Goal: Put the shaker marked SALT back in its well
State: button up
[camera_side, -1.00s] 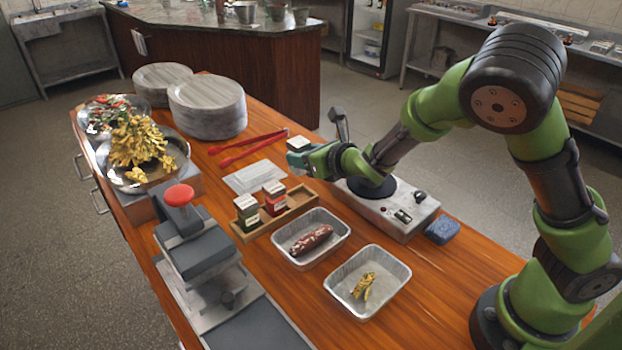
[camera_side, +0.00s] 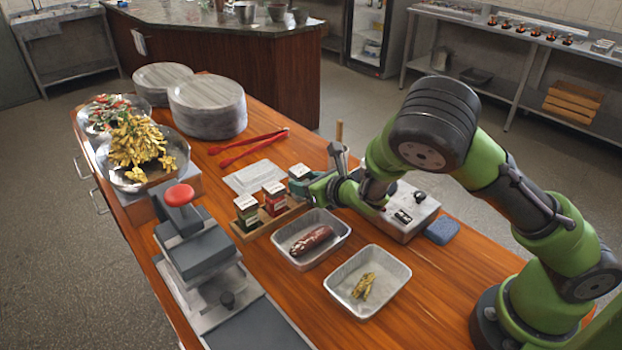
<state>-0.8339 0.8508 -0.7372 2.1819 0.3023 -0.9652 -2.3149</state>
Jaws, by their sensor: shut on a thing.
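The wooden shaker rack (camera_side: 262,232) stands mid-table, holding a shaker with a dark green label (camera_side: 247,213) and one with a red label (camera_side: 274,199) in its left and middle places. My gripper (camera_side: 302,187) is at the rack's right end, shut on a third shaker with a pale top (camera_side: 299,171). That shaker is upright, and my fingers hide most of its body. Its label cannot be read from here. I cannot tell whether its base is inside the well or just above it.
Two metal trays, one with a sausage (camera_side: 312,239) and one with yellow pieces (camera_side: 365,287), lie in front of the rack. A press (camera_side: 195,245) stands left, red tongs (camera_side: 250,146) and plates (camera_side: 207,105) behind. A control box (camera_side: 410,212) and blue sponge (camera_side: 442,230) are right.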

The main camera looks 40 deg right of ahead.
dwell(0.8)
jog(key=o, duration=1)
jog(key=shift+s, duration=0.1)
jog(key=s+d+r+n+g, duration=0.1)
jog(key=s+r+n+g, duration=0.1)
jog(key=s+r+n, duration=0.4)
jog(key=s+d+r+n+g+y, duration=0.1)
jog(key=s+r+n+g, duration=0.1)
jog(key=s+r+n, duration=0.5)
jog(key=s+r+n+g+y, duration=0.1)
jog(key=s+r+n, duration=0.6)
jog(key=s+n, duration=0.7)
jog(key=shift+d+n+g, duration=0.2)
jog(key=shift+n+g, duration=0.1)
jog(key=shift+n, duration=0.95)
jog(key=shift+d+n+g, duration=0.2)
jog(key=shift+n+g, duration=0.1)
jog(key=shift+n, duration=0.95)
